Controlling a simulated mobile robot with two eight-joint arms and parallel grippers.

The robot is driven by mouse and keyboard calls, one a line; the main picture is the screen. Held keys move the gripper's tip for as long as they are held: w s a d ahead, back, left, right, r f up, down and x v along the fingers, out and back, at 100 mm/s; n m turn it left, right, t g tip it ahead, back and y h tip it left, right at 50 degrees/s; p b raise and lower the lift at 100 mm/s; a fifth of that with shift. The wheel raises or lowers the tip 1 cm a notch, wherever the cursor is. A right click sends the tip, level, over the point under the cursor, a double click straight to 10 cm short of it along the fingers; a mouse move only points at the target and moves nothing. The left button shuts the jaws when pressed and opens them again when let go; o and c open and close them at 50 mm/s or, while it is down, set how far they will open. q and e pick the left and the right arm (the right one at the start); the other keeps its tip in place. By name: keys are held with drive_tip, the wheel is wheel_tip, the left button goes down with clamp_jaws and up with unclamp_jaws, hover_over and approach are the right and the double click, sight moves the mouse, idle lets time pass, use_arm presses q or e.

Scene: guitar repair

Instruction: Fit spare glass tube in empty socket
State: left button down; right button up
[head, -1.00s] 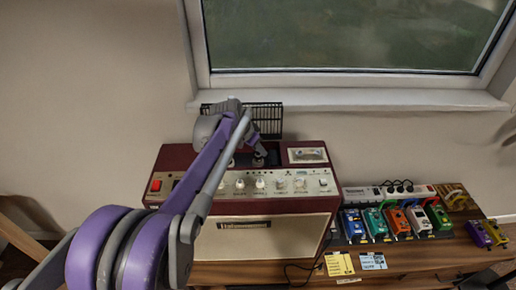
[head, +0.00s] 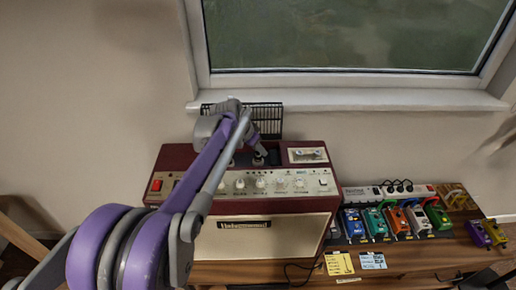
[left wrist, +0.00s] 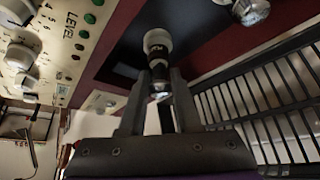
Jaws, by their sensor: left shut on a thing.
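The maroon amplifier (head: 172,161) stands under the window, with a dark recess in its top. My left gripper (head: 259,157) reaches down over that recess. In the left wrist view my left gripper (left wrist: 158,92) is shut on the glass tube (left wrist: 158,68), which has a dark, labelled body and a shiny tip between the fingers. The tube's far end lines up with a white round socket (left wrist: 156,38) and appears to meet it; I cannot tell how deep it sits. Another glass tube (left wrist: 252,12) shows at the upper right. My right gripper is not in view.
A black wire grille (head: 268,118) rises behind the recess, and also stands close at right in the wrist view (left wrist: 270,95). The control panel (head: 270,183) has several knobs. Coloured pedals (head: 375,224), a power strip and paper notes (head: 339,264) lie to the right.

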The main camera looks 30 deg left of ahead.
use_arm(q)
drive_tip(key=shift+f+b, duration=0.35)
drive_tip(key=shift+f, duration=0.4)
idle(0.5)
drive_tip(key=c, duration=0.5)
unclamp_jaws()
drive_tip(key=o, duration=0.4)
